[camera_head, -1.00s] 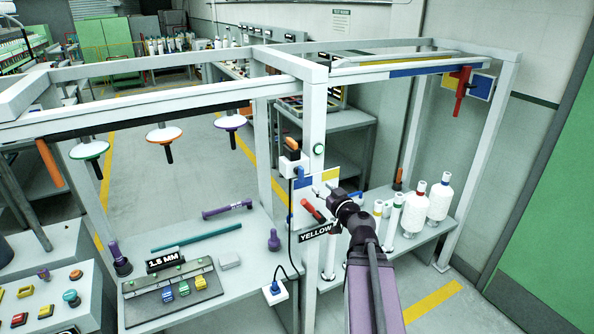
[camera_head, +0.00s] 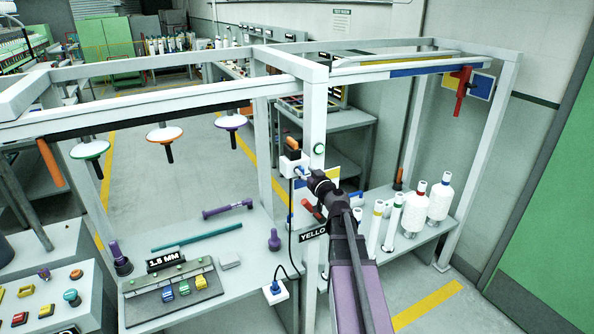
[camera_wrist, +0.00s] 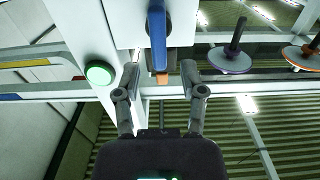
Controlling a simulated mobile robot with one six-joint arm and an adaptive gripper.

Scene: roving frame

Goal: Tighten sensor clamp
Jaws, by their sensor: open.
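The sensor clamp shows in the head view as a white block (camera_head: 292,165) on the frame's middle post, with a small blue lever (camera_head: 299,170) at its front. An orange-topped dark sensor (camera_head: 292,146) sits at its top. In the wrist view the white block (camera_wrist: 181,24) carries the long blue lever (camera_wrist: 157,28), with an orange part (camera_wrist: 162,78) by its lower end. My gripper (camera_head: 308,174) is close to the lever in the head view. In the wrist view my gripper (camera_wrist: 160,70) is open, its fingers to either side of the lever's end. I cannot tell whether they touch it.
A green button (camera_head: 319,149) is on the post beside the clamp. A black cable hangs from the block to a socket (camera_head: 275,290). White bobbins (camera_head: 439,200) stand at right.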

